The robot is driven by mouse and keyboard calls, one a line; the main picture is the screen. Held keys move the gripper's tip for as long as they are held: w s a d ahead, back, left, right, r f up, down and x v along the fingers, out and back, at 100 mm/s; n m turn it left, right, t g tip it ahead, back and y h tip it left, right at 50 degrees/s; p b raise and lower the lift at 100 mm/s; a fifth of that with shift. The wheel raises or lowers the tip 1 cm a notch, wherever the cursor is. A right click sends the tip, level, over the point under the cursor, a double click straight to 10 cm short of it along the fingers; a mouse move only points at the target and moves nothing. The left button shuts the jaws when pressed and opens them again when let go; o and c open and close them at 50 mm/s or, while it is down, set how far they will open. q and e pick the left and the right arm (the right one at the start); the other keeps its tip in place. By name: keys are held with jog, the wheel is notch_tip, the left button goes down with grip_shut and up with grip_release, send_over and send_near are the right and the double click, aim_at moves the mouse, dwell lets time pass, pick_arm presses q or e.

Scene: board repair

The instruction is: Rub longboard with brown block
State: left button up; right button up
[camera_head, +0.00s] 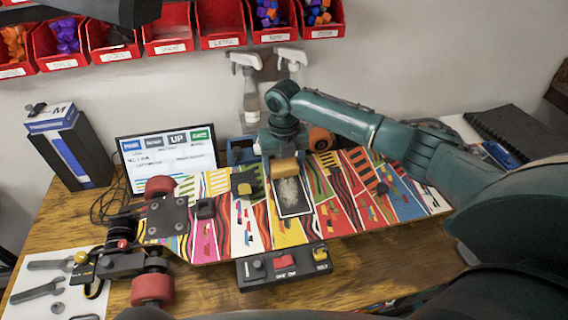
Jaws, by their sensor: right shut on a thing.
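The longboard (341,213) lies upside down across the wooden table, its colourful striped underside up and its red wheels at the left end. My right gripper (283,152) points down over the middle of the board and is shut on the brown block (284,168). The block is at the upper edge of a grey, scuffed rectangular patch (291,196) on the board. I cannot tell whether the block touches the surface. My left gripper is not in view.
A black switch box (284,268) sits at the board's near edge. Wrenches (41,290) lie on a white sheet at the left. A monitor (168,156), spray bottles (248,98) and red wall bins (168,30) are behind. Wood (390,252) is bare at front right.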

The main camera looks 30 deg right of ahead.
jog(key=shift+r+p, duration=1.25)
jog(key=shift+r, duration=1.75)
jog(key=shift+r, duration=0.1)
jog(key=shift+r, duration=1.4)
